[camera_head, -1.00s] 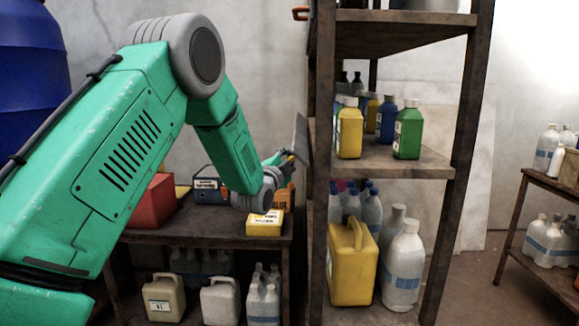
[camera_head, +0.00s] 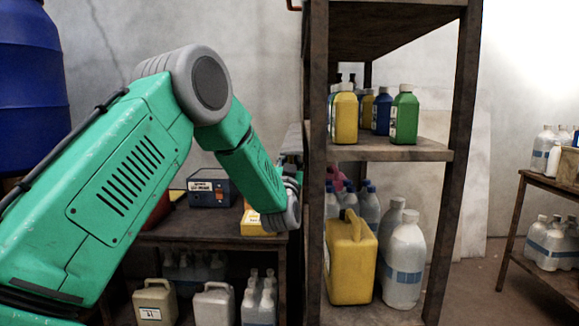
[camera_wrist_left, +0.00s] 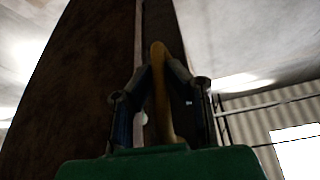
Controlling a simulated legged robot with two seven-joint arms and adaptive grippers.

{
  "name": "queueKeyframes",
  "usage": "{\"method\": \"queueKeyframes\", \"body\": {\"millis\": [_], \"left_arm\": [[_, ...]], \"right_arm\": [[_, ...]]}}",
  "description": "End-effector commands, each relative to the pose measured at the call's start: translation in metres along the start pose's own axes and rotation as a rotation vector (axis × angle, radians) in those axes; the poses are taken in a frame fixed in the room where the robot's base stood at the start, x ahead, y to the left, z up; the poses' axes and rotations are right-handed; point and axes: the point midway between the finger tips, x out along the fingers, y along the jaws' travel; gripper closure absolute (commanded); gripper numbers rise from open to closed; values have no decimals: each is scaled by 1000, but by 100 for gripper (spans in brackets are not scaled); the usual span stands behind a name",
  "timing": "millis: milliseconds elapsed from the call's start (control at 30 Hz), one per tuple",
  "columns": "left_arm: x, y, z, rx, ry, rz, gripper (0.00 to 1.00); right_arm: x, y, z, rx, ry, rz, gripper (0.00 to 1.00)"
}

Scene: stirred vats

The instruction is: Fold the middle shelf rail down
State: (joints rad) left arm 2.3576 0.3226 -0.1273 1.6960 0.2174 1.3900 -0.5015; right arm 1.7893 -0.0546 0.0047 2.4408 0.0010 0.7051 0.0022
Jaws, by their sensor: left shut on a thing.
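The brown shelf unit (camera_head: 316,150) stands right of centre in the head view, with bottles on its middle shelf (camera_head: 390,150). A narrow grey piece (camera_head: 292,140) shows beside its left post; I cannot tell if it is the rail. My left arm comes in from the left, and its gripper (camera_head: 291,165) is at the post at middle-shelf height, its fingers hard to make out there. In the left wrist view, the fingers of my left gripper (camera_wrist_left: 160,90) are shut on a yellow curved bar (camera_wrist_left: 159,75) beside a dark upright surface. My right gripper is not in view.
Yellow (camera_head: 344,118) and green (camera_head: 404,118) bottles stand on the middle shelf. A yellow canister (camera_head: 349,265) and white bottle (camera_head: 405,265) are below. A low bench (camera_head: 200,232) with a blue box (camera_head: 208,190) lies left of the shelf.

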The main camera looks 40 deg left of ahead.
Motion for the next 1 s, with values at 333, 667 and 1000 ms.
{"method": "queueKeyframes", "body": {"millis": [333, 667, 1000], "left_arm": [[-1, 4, 5, -101, -2, -44, 100], [-1, 4, 6, -112, -5, -50, 100], [-1, 4, 6, -111, -4, -49, 67]], "right_arm": [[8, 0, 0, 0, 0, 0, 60], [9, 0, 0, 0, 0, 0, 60], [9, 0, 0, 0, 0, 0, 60]]}}
